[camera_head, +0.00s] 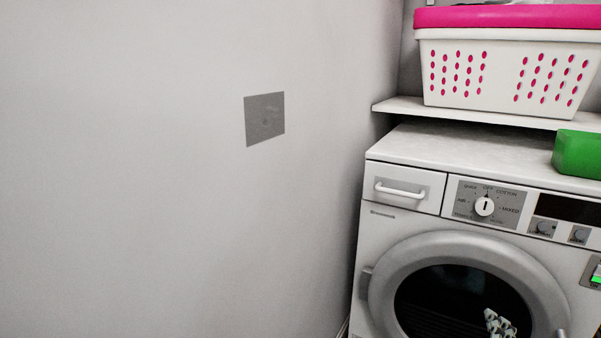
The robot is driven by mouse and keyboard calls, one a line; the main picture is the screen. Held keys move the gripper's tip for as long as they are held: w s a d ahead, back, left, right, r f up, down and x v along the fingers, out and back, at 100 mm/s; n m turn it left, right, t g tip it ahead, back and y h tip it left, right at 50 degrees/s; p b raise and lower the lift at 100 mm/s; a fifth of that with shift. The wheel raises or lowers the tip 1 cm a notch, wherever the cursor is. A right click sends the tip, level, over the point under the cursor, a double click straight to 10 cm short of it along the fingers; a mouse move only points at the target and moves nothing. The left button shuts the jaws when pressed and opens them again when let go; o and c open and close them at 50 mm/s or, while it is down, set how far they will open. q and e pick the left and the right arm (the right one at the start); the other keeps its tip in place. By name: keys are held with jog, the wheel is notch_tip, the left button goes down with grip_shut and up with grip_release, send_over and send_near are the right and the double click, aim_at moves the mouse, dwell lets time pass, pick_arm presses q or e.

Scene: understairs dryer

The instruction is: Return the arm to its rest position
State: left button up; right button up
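No arm of mine stands in view, so neither gripper shows in the head view. A white front-loading dryer (402,226) stands at the lower right. Its round door (403,257) has a thick grey ring around dark glass and looks shut. A small white, patterned shape (497,324) shows over the lower part of the glass; I cannot tell what it is. The program dial (484,206) has its pointer up, near the OFF mark. A drawer (402,189) with a white handle is shut at the dryer's upper left.
A white basket (503,78) with pink holes and a pink rim sits on a shelf (400,106) above the dryer. A green container (577,154) stands on the dryer top at the right edge. A grey plate (264,118) is on the bare left wall (130,180).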

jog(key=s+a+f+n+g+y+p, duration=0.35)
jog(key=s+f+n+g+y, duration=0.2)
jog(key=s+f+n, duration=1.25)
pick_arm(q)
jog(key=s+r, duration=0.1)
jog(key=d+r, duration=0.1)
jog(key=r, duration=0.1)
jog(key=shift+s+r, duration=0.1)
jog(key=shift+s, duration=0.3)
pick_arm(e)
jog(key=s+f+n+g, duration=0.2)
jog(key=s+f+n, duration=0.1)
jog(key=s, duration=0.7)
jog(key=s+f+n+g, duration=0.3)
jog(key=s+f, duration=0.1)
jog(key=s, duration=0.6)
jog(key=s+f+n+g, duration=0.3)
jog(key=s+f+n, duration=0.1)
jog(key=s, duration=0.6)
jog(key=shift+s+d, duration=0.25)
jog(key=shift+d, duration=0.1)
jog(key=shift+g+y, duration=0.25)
